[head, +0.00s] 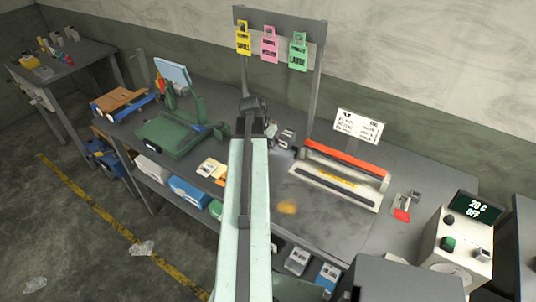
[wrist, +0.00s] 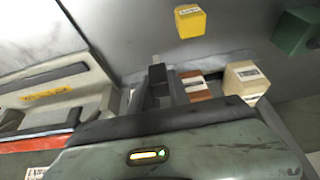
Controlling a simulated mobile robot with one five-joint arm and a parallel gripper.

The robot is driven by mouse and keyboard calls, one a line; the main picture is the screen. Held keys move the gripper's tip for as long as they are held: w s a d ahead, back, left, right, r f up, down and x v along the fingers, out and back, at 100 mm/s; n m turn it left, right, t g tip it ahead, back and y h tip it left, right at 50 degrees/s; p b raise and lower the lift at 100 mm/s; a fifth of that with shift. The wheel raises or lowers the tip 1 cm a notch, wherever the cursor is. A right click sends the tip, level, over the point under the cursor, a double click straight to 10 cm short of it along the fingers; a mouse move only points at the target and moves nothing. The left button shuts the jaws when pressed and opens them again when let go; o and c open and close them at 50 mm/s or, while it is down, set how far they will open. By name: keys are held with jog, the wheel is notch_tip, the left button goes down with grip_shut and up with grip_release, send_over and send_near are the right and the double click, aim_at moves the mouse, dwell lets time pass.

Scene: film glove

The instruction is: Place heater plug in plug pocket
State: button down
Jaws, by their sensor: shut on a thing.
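My gripper (head: 268,130) is at the end of my pale arm, over the back middle of the grey bench, left of the heat sealer. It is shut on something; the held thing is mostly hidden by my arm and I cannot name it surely. In the wrist view a dark finger (wrist: 156,85) stands beside a brown block (wrist: 197,86) with white labels and a cream labelled block (wrist: 246,82). I cannot tell which of these, if any, is the heater plug. I cannot make out the plug pocket for certain. A small grey and red fitting (head: 405,206) sits right of the sealer.
The heat sealer (head: 340,172) has a red bar. A control box (head: 458,250) reading "20 C OFF" stands at the right. A green stand (head: 170,130) is on the left bench. Coloured tags (head: 270,45) hang from a rack behind. The bench front is mostly clear.

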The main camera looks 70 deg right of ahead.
jog(key=shift+f, duration=0.15)
notch_tip(320, 180, down, 4)
jog(key=b, duration=0.3)
jog(key=shift+b, duration=0.35)
jog(key=shift+r, duration=0.2)
jog(key=shift+f, duration=0.2)
jog(key=c, duration=1.2)
grip_release()
jog(key=shift+c, duration=0.2)
jog(key=shift+r, duration=0.1)
jog(key=p+v, duration=1.1)
jog(key=v, duration=0.1)
